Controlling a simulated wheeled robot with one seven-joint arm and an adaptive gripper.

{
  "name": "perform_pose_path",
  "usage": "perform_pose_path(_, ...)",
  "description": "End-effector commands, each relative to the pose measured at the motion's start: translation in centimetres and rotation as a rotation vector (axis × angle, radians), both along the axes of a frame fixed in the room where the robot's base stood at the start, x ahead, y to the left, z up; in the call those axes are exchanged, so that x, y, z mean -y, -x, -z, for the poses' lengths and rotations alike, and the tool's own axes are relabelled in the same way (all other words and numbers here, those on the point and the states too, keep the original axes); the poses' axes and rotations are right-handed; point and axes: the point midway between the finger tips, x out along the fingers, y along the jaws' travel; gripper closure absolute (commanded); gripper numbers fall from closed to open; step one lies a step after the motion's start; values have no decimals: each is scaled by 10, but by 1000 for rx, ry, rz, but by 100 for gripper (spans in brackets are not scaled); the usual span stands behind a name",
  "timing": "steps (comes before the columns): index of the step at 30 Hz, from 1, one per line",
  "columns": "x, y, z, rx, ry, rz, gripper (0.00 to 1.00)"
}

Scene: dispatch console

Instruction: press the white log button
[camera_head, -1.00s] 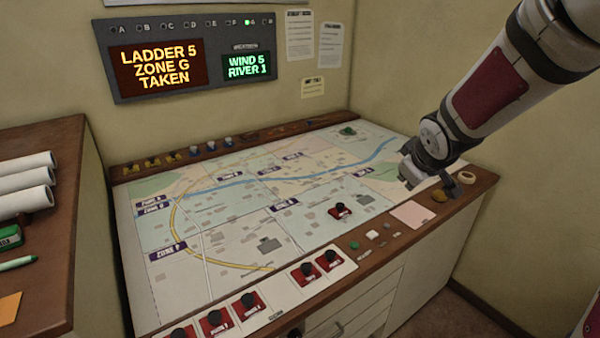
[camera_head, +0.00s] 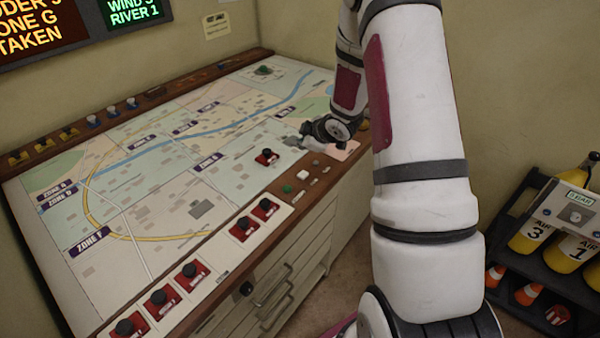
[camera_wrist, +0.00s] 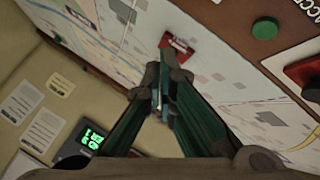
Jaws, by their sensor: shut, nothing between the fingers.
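The white button (camera_head: 302,175) is a small pale block on the wooden front rim of the map console (camera_head: 225,255), beside a round green button (camera_head: 287,188). Its label is too small to read. My gripper (camera_head: 303,141) is above the map's right part, beyond the white button, and is shut and empty. In the wrist view my gripper (camera_wrist: 163,100) shows its fingers together over the map. The green button also shows in the wrist view (camera_wrist: 265,28); I cannot make out the white button there.
A red piece with a black knob (camera_head: 266,157) stands on the map close to my gripper. Several similar red pieces (camera_head: 190,275) line the front panel. A pink pad (camera_head: 343,151) lies on the rim. A rack of yellow cylinders (camera_head: 530,240) stands at the right.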

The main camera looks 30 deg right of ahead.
Motion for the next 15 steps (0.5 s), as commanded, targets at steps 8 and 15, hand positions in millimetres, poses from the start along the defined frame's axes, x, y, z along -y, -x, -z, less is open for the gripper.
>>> perform_pose_path(8,0,0,0,-1,1,1,100)
perform_pose_path(15,0,-2,17,-4,-1,2,100)
